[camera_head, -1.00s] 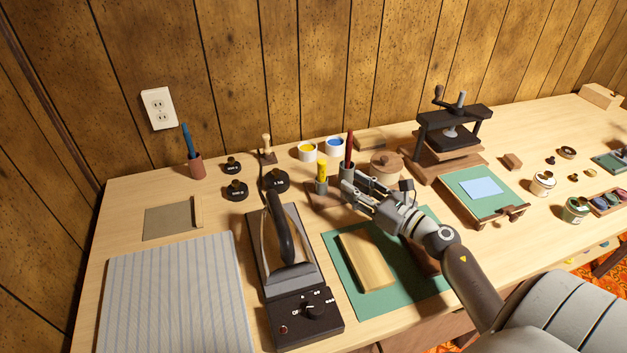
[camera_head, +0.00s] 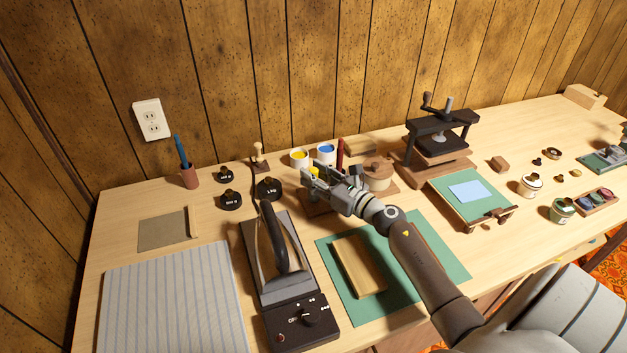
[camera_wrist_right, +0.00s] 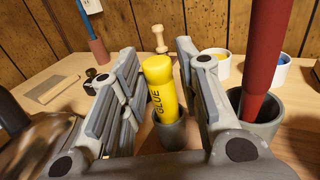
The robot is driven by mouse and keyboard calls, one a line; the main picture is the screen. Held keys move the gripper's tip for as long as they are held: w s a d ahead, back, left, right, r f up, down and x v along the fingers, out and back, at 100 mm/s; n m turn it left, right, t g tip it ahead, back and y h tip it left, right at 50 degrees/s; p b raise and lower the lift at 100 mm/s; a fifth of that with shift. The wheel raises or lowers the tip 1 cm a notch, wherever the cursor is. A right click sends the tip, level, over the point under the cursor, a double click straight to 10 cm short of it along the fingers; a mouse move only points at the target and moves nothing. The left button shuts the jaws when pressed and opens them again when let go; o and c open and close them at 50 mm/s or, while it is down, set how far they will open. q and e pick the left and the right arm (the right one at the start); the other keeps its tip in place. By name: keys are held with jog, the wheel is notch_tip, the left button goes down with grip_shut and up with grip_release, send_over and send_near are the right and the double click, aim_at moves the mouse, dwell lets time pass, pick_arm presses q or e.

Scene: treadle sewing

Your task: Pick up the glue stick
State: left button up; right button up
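The glue stick (camera_wrist_right: 161,90) is yellow with dark "GLUE" lettering. It stands upright in a small grey cup (camera_wrist_right: 169,134) in the right wrist view, between the two open fingers of my right gripper (camera_wrist_right: 160,92). My left gripper is not in view.
A dark red stick (camera_wrist_right: 264,45) stands in another grey cup (camera_wrist_right: 256,122) close to the right finger. White pots of yellow (camera_head: 299,158) and blue (camera_head: 326,153) paint are behind. A black iron-like tool (camera_head: 282,255) lies to the front left. A press (camera_head: 438,140) stands to the right.

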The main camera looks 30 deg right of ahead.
jog(key=shift+w+a, duration=0.1)
jog(key=shift+w, duration=0.25)
jog(key=c, duration=0.7)
jog(key=shift+r, duration=0.1)
notch_tip(320, 180, up, 10)
jog(key=p, duration=0.4)
